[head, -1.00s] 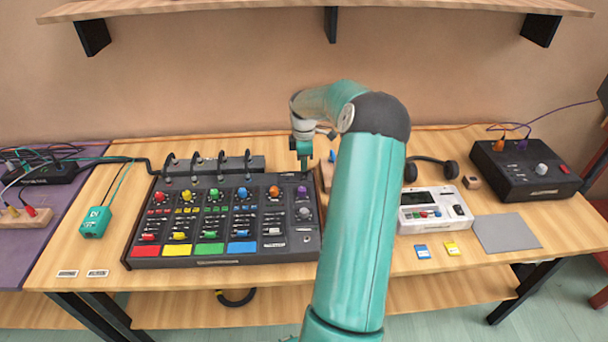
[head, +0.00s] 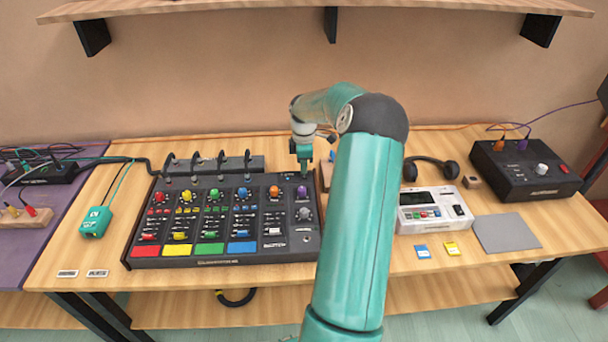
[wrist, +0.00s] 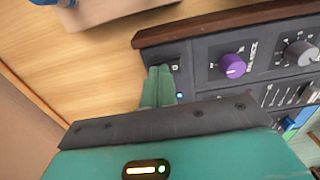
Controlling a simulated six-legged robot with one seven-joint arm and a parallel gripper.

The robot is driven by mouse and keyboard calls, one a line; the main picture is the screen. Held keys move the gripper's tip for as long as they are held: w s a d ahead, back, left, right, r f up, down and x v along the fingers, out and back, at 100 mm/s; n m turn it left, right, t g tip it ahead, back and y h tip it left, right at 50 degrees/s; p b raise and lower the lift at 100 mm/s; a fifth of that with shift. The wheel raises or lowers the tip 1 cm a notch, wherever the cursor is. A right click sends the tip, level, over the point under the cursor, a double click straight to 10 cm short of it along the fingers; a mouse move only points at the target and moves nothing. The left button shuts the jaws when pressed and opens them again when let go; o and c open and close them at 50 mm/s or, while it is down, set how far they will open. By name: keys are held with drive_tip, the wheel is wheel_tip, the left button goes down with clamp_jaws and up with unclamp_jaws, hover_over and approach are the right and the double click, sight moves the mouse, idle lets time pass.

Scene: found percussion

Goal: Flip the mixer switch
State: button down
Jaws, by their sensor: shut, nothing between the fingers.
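The mixer (head: 165,262) is a wide black panel with coloured knobs, faders and pads, left of centre on the table. In the wrist view its wooden-edged corner (wrist: 205,75) lies past my fingers, with a purple knob (wrist: 232,66) nearby. My gripper (head: 304,174) points down at the mixer's back right corner. In the wrist view my gripper (wrist: 160,70) has its green fingers together and empty, over or against a small dark fitting (wrist: 177,67) at that corner. This may be the switch; its position and any contact are unclear.
A white device (head: 432,211) and black headphones (head: 432,167) lie right of my arm. A black box (head: 525,172) with plugged cables stands farther right. A teal box (head: 95,222) is left of the mixer.

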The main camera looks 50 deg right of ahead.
drive_tip(key=shift+r, duration=3.45)
drive_tip(key=w+a+r+m+h, duration=0.1)
drive_tip(key=a+r, duration=0.3)
drive_tip(key=a, duration=0.5)
drive_tip(key=w+a+r+m+t+h, duration=0.1)
drive_tip(key=a+r, duration=0.4)
drive_tip(key=a, duration=0.4)
drive_tip(key=w+a+r+m, duration=0.1)
drive_tip(key=a+r, duration=0.3)
drive_tip(key=a, duration=0.5)
drive_tip(key=s+a+r+m+t+y, duration=0.1)
drive_tip(key=s+a+m+t, duration=0.1)
drive_tip(key=s+a, duration=0.6)
drive_tip(key=s+a+r+m+t+y, duration=0.1)
drive_tip(key=s+a+m+t, duration=0.1)
drive_tip(key=s+a, duration=0.7)
drive_tip(key=a+m, duration=0.1)
drive_tip(key=a, duration=0.3)
drive_tip(key=shift+a+t, duration=0.3)
drive_tip(key=shift+a, duration=0.05)
drive_tip(key=shift+d, duration=0.15)
